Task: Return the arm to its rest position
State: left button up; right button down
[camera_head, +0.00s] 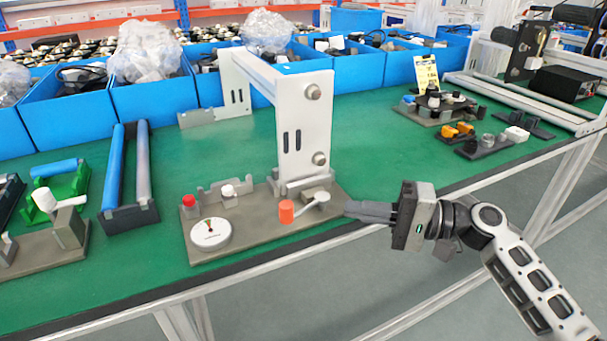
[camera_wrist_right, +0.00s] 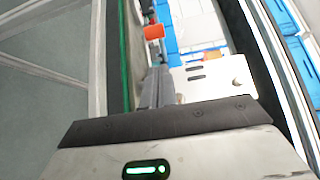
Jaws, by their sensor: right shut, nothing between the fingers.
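My right gripper (camera_head: 352,211) comes in from the right in the head view. Its fingers are shut and empty, and point left at the right end of the grey-brown fixture plate (camera_head: 240,240). The fingers also show in the right wrist view (camera_wrist_right: 155,80). The plate carries an orange cylinder (camera_head: 286,211), a round white dial (camera_head: 211,233), a red knob (camera_head: 189,201) and a white knob (camera_head: 227,190). The orange cylinder also shows in the right wrist view (camera_wrist_right: 154,32), beyond the fingertips. Whether the fingertips touch the plate I cannot tell. My left gripper is not in view.
A tall grey-white frame (camera_head: 305,125) stands behind the plate. Blue bins (camera_head: 60,118) line the back. A rack with blue and grey rods (camera_head: 130,217) is at left. Small fixtures (camera_head: 490,147) stand at right. Green table (camera_head: 370,140) is clear between. Open floor lies before the table edge.

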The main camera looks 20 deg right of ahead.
jog(key=s+a+f+n+h+p, duration=0.1)
jog(key=s+a+f+n+h, duration=0.2)
jog(key=f, duration=0.5)
jog(key=s+a+f+h+p, duration=0.2)
jog(key=s+a+f+h, duration=0.15)
jog(key=f, duration=0.55)
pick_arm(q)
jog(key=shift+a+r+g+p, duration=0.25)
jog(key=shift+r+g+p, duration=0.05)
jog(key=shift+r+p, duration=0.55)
pick_arm(e)
jog(key=s+a+n+h, duration=0.5)
jog(key=shift+s+a+n+t, duration=0.15)
jog(key=shift+s+n+t, duration=0.2)
jog(key=shift+n+t, duration=0.05)
